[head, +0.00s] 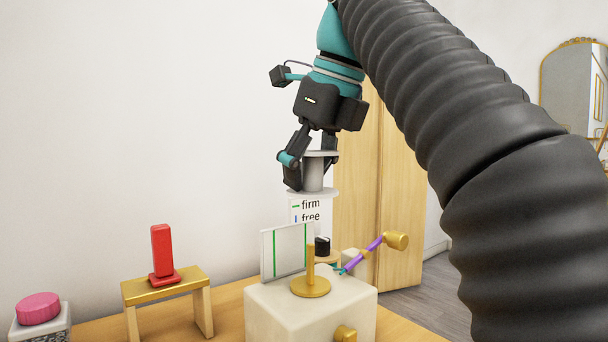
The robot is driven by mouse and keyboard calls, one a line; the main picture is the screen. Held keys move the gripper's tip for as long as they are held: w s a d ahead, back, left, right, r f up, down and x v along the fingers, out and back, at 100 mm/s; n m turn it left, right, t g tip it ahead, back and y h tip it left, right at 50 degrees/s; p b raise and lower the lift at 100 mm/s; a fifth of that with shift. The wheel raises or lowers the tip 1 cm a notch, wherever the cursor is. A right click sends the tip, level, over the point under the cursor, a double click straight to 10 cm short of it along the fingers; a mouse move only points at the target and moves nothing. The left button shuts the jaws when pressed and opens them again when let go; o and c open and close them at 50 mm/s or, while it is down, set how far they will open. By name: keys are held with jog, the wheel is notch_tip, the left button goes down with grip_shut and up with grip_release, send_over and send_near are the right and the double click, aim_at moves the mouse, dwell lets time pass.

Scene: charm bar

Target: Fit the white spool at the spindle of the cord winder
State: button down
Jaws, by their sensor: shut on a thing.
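The white spool (313,178) is held upright in my gripper (308,172), which is shut on it. The gripper points down. The spool has a wide lower flange and a narrower body. It appears above the gold spindle (310,262) of the cord winder (300,310), and I cannot tell from this one view whether they line up in depth. The winder is a cream block with a gold round base under the spindle. A gold knob (345,333) is on its front.
A white panel with a green line (284,252) stands beside the spindle. A "firm/free" sign (309,209) is behind. A red upright object (161,252) stands on a small gold-topped stand (166,287). A wooden cabinet (402,190) is behind.

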aim_at(308, 249)
jog(key=shift+a, duration=0.1)
jog(key=shift+w+f, duration=0.1)
jog(key=shift+f, duration=0.15)
jog(key=shift+f+b, duration=2.15)
jog(key=shift+f, duration=0.45)
jog(key=shift+p, duration=0.9)
jog(key=shift+f+b, duration=2.2)
jog(key=shift+f, duration=1.05)
jog(key=shift+r, duration=0.1)
jog(key=shift+r+p, duration=1.15)
jog(key=shift+p, duration=0.25)
